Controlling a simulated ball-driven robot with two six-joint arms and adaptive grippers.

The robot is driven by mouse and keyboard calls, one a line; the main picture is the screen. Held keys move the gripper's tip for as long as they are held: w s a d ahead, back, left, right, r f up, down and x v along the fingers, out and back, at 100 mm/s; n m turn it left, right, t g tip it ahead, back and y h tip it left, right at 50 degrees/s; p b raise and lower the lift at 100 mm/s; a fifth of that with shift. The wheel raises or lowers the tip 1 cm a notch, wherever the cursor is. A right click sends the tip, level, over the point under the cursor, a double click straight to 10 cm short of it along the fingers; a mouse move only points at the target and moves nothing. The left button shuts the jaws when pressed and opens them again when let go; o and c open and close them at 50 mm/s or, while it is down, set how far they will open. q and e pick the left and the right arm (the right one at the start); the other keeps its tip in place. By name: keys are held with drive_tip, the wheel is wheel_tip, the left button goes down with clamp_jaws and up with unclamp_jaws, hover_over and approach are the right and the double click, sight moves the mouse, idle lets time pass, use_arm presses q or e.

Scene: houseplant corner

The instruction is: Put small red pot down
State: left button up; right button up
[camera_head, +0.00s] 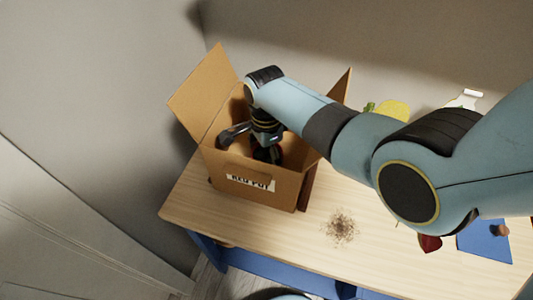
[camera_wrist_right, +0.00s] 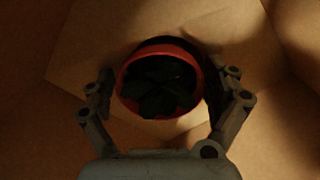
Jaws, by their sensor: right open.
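The small red pot (camera_wrist_right: 195,57) shows in the right wrist view as a red rim around dark leaves. It is on the bottom of a cardboard box, between my right gripper's fingers. My right gripper (camera_wrist_right: 165,95) is open, with a finger on each side of the pot and apart from it. In the head view the gripper (camera_head: 267,152) reaches down inside the open box (camera_head: 225,165), which is labelled "RED POT". Only a little of the pot's dark contents can be made out there. My left gripper is not in view.
The box stands on a wooden table (camera_head: 300,235) with its flaps open. Loose dark soil (camera_head: 341,228) lies right of it. A blue mat (camera_head: 485,241), a red object (camera_head: 430,243) and a yellow item (camera_head: 393,110) are farther right, partly behind my arm.

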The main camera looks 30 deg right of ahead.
sight(266, 155)
drive_tip(key=shift+r, duration=0.1)
drive_tip(key=shift+r+p, duration=0.35)
wheel_tip(266, 155, up, 12)
drive_tip(key=p, duration=0.1)
drive_tip(key=shift+r, duration=0.2)
drive_tip(key=shift+w, duration=0.15)
